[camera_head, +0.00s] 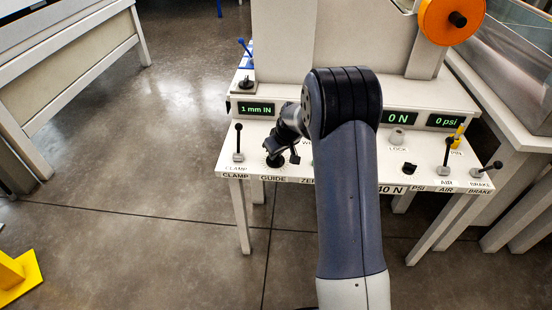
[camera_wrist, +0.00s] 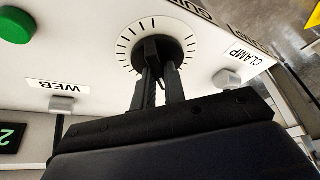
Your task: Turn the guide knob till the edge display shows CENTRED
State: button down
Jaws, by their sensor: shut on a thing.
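The guide knob (camera_head: 275,160) is a black knob on the white sloped panel, above the GUIDE label. In the wrist view the knob (camera_wrist: 157,42) sits inside a white dial with black tick marks. My gripper (camera_wrist: 158,72) is shut on the knob, its two dark fingers reaching down to it. In the head view my gripper (camera_head: 281,150) is at the knob, partly hidden by my own wrist. The edge display (camera_head: 256,109), green letters on black, reads 1 mm IN.
The clamp lever (camera_head: 238,155) stands just left of the knob. A LOCK button (camera_head: 397,136), an air lever (camera_head: 446,158) and a brake lever (camera_head: 488,170) are to the right. In the wrist view a green button (camera_wrist: 14,26) and the WEB switch (camera_wrist: 62,104) show at left.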

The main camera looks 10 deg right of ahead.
jog(key=shift+n+g+y+b, duration=0.55)
jog(key=shift+n+b, duration=0.8)
jog(key=shift+n, duration=0.45)
jog(key=shift+d, duration=0.1)
jog(key=c, duration=1.5)
grip_release()
jog(key=shift+o, duration=0.2)
jog(key=shift+r, duration=0.1)
jog(key=p+v, duration=0.1)
jog(key=v, duration=0.9)
jog(key=shift+s+d+r, duration=0.15)
jog(key=shift+s+r, duration=0.05)
jog(key=shift+r, duration=0.05)
